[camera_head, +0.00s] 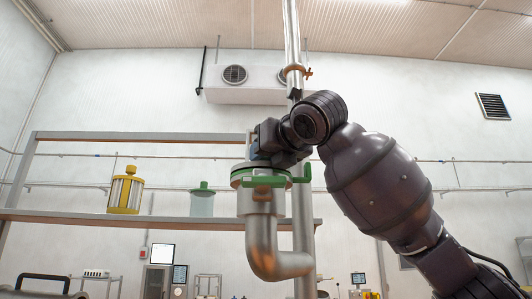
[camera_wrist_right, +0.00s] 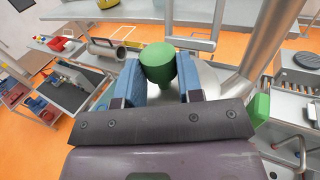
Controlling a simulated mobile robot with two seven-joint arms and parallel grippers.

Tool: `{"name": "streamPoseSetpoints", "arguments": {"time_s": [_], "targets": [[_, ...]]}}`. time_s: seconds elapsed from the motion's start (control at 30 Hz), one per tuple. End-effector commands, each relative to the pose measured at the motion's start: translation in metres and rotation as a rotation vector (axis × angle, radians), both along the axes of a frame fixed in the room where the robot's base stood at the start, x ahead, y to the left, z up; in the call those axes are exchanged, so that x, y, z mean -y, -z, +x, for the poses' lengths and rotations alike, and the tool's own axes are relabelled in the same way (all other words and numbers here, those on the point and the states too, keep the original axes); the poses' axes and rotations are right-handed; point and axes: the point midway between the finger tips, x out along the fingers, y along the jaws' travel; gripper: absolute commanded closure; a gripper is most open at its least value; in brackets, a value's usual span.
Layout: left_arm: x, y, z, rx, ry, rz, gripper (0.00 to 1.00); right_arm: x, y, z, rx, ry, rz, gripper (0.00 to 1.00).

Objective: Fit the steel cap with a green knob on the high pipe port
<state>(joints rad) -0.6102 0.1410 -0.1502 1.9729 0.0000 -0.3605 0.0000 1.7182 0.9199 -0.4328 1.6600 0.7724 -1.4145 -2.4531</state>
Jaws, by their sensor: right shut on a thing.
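My right gripper (camera_head: 264,153) is at the top of the high pipe port (camera_head: 262,204), a steel elbow pipe with a green clamp (camera_head: 265,181) around its mouth. In the right wrist view the blue fingers are shut on the green knob (camera_wrist_right: 158,62), one finger on each side. The steel cap under the knob is mostly hidden by the gripper. It is at the level of the port's mouth; I cannot tell whether it touches the rim or is seated. My left gripper is not in view.
A vertical steel pipe (camera_head: 303,220) rises right behind the port. A shelf (camera_head: 60,216) at the left holds a yellow-framed canister (camera_head: 125,192) and a clear jar with a green lid (camera_head: 202,200). A white wall unit (camera_head: 245,92) is behind. The space left of the port is open.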

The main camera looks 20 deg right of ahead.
Motion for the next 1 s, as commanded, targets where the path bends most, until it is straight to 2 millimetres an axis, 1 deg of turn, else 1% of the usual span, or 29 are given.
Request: {"name": "streamPoseSetpoints", "arguments": {"time_s": [0.5,0.53,0.7,1.0], "targets": [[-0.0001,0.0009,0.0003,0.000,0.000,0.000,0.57,0.0003,0.0044,-0.0006,0.003,0.000,0.001,1.00],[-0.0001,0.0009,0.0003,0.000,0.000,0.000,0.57,0.0002,0.0043,-0.0006,0.003,0.000,0.001,0.63],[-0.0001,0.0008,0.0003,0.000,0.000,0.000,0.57,0.0002,0.0046,-0.0004,0.002,0.000,0.000,0.37],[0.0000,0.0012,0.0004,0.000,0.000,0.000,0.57,0.0003,0.0057,-0.0008,-0.001,0.000,0.000,0.36]]}}
